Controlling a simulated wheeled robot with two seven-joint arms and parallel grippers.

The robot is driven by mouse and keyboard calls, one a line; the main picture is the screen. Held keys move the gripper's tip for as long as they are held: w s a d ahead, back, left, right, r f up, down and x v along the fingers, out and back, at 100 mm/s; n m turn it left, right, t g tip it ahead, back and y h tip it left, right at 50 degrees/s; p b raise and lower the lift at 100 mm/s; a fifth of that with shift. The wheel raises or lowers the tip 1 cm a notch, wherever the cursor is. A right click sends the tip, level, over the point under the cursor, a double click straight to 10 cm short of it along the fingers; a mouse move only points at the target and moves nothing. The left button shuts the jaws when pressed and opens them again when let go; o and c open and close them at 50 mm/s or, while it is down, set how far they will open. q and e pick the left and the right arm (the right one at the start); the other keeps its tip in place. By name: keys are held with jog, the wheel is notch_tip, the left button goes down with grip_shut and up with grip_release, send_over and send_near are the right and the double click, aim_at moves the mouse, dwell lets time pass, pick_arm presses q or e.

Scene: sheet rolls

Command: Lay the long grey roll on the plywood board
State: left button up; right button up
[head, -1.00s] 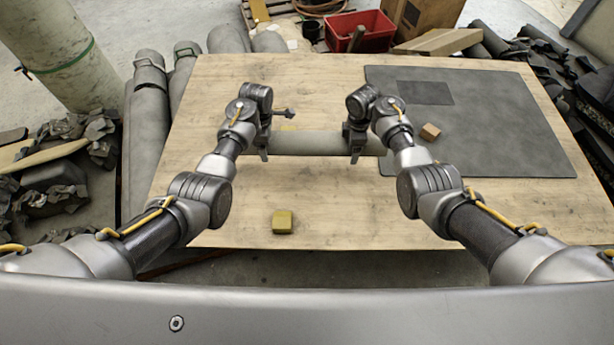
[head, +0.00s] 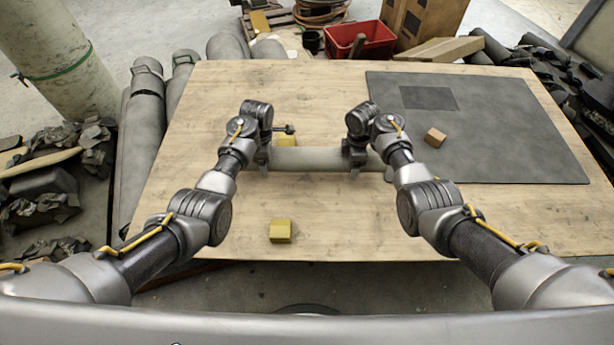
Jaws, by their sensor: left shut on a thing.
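The long grey roll (head: 308,159) lies crosswise over the plywood board (head: 200,230), left of the dark mat. My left gripper (head: 263,160) is shut on the roll near its left end. My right gripper (head: 355,162) is on the roll further right, with its fingers on either side of it. The roll's right end passes behind my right wrist. The board is a wide pale wooden surface in front of me. I cannot tell whether the roll touches the board or hangs just above it.
A dark grey mat (head: 500,135) covers the board's right part, with a small brown block (head: 435,137) on it.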

pick_arm(q)
jog(key=shift+w, duration=0.1)
